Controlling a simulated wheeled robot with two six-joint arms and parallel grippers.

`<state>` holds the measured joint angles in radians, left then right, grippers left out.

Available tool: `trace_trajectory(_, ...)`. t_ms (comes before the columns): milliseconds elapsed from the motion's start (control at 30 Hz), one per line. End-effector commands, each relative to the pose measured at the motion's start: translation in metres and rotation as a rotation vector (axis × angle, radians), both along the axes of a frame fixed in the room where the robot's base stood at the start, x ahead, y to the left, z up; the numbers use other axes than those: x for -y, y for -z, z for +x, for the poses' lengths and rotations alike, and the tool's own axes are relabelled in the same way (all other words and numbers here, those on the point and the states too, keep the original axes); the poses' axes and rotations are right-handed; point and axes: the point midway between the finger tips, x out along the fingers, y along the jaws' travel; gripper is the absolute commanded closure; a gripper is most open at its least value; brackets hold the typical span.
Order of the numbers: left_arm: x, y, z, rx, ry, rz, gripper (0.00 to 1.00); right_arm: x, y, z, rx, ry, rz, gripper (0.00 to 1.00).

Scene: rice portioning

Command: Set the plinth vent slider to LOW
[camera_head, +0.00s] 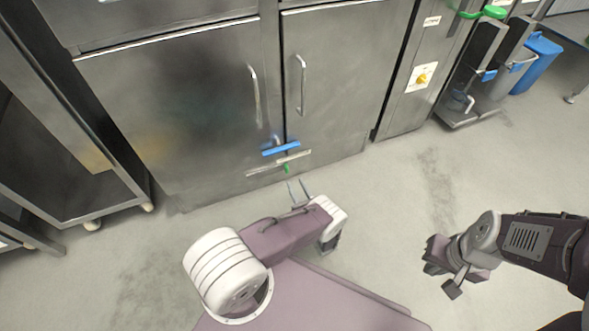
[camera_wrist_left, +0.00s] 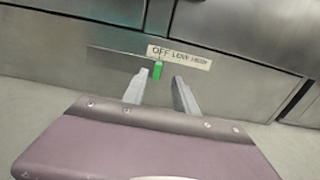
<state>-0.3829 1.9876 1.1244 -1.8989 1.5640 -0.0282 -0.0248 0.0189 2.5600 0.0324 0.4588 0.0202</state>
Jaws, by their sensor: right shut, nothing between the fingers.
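The green vent slider (camera_head: 286,168) sits low on the plinth of the steel cabinet in the head view. In the left wrist view the green slider (camera_wrist_left: 157,70) is upright just below the word OFF on a white label (camera_wrist_left: 180,57); LOW and HIGH follow to the right. My left gripper (camera_head: 299,186) is open, its two fingers pointing at the plinth. In the left wrist view the fingers of my left gripper (camera_wrist_left: 161,75) lie to either side of the slider; I cannot tell how far short of it they are. My right gripper (camera_head: 440,279) is shut and empty over the floor.
Two door handles (camera_head: 302,85) stick out higher up. A steel rack (camera_head: 80,170) stands at the left, a panel with a yellow knob (camera_head: 422,78) at the right. The floor before the plinth is clear.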

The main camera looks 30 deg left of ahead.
Motion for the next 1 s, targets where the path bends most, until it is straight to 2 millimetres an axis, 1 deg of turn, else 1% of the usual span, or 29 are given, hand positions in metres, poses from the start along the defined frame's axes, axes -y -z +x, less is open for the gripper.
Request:
trace_trajectory(167, -0.025, 0.006, 0.019, 0.002, -0.009, -0.001, 0.65, 0.000, 0.021, 0.000, 0.000, 0.000, 0.000, 1.00)
trace_trajectory(300, -0.048, 0.006, 0.038, 0.002, -0.008, -0.003, 0.65, 0.000, 0.037, 0.000, 0.000, 0.000, 0.000, 1.00)
trace_trajectory(400, -0.059, 0.005, 0.049, 0.001, -0.007, -0.002, 0.65, 0.000, 0.045, 0.000, 0.000, 0.000, 0.000, 1.00)
trace_trajectory(567, -0.068, 0.002, 0.056, -0.001, -0.005, -0.002, 0.65, 0.000, 0.049, 0.000, 0.000, 0.000, 0.000, 1.00)
trace_trajectory(767, -0.068, 0.000, 0.057, -0.002, -0.004, -0.002, 0.65, 0.000, 0.048, 0.000, 0.000, 0.000, 0.000, 1.00)
trace_trajectory(800, -0.068, 0.000, 0.057, -0.002, -0.004, -0.002, 0.68, 0.000, 0.048, 0.000, 0.000, 0.000, 0.000, 1.00)
trace_trajectory(867, -0.068, 0.000, 0.057, -0.002, -0.004, -0.002, 0.85, 0.000, 0.048, 0.000, 0.000, 0.000, 0.000, 1.00)
trace_trajectory(900, -0.068, 0.000, 0.057, -0.002, -0.004, -0.002, 0.96, 0.000, 0.048, 0.000, 0.000, 0.000, 0.000, 1.00)
trace_trajectory(933, -0.068, 0.000, 0.057, -0.002, -0.004, -0.002, 1.00, 0.000, 0.048, 0.000, 0.000, 0.000, 0.000, 1.00)
trace_trajectory(1000, -0.068, 0.000, 0.057, -0.002, -0.004, -0.002, 1.00, 0.000, 0.048, 0.000, 0.000, 0.000, 0.000, 1.00)
